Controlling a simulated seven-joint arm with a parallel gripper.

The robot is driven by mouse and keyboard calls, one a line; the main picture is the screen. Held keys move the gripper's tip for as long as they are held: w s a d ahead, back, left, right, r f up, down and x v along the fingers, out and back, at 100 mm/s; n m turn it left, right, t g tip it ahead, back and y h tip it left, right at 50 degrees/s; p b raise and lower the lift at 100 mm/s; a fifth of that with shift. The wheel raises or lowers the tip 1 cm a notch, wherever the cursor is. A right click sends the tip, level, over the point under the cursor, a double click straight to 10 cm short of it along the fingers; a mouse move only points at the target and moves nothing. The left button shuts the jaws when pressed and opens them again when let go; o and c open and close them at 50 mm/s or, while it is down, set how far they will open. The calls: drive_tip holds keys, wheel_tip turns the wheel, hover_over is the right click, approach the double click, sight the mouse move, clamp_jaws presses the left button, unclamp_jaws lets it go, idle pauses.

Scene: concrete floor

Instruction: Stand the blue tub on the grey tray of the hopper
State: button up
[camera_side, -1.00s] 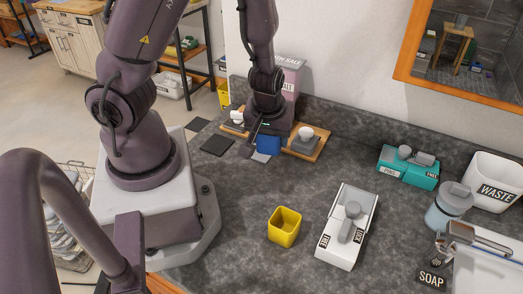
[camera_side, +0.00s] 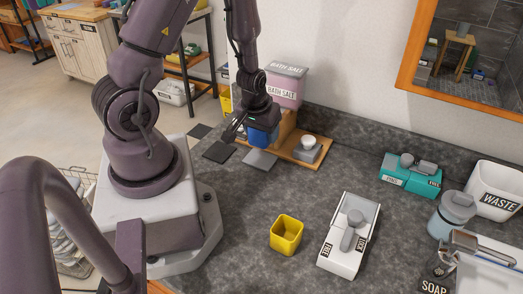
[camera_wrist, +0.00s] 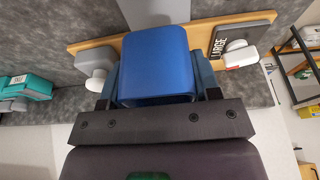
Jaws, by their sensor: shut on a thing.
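The blue tub (camera_side: 263,137) is held in my gripper (camera_side: 256,127), above the counter in front of the hopper. In the wrist view the tub (camera_wrist: 155,60) sits between the two fingers (camera_wrist: 158,84). The hopper has a pink "BATH SALT" bin (camera_side: 285,86) at the back and a wooden base (camera_side: 312,155). A flat grey plate (camera_side: 259,161), which looks like the tray, lies just below and in front of the tub. The tub appears apart from it. My gripper hides part of the hopper's front.
Grey blocks with pale knobs stand on the wooden base, one (camera_side: 307,148) to the right; the wrist view shows one labelled "LARGE" (camera_wrist: 240,42). Dark flat squares (camera_side: 218,152) lie left. A yellow cup (camera_side: 286,235), white dispenser (camera_side: 349,234) and teal box (camera_side: 410,175) stand on the counter.

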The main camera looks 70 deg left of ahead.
sight(262, 157)
drive_tip(key=shift+f, duration=2.65)
drive_tip(key=shift+f, duration=0.1)
drive_tip(key=o, duration=1)
drive_tip(key=d+r+m+t+h, duration=0.1)
drive_tip(key=d+r+m, duration=0.35)
drive_tip(key=r, duration=0.85)
drive_tip(key=d+r+m+t+h, duration=0.1)
drive_tip(key=d+r, duration=0.6)
drive_tip(key=r, duration=0.5)
drive_tip(key=s+d+r+m, duration=0.1)
drive_tip(key=s+r, duration=0.1)
drive_tip(key=s+d+r+m+t, duration=0.1)
drive_tip(key=s+d+r, duration=0.1)
drive_tip(key=r, duration=0.1)
drive_tip(key=s+d+r+m, duration=0.1)
drive_tip(key=s+r, duration=0.1)
drive_tip(key=r, duration=0.1)
drive_tip(key=shift+s+d+r+m, duration=0.15)
drive_tip(key=shift+d+r+m, duration=0.05)
drive_tip(key=shift+r+m, duration=0.05)
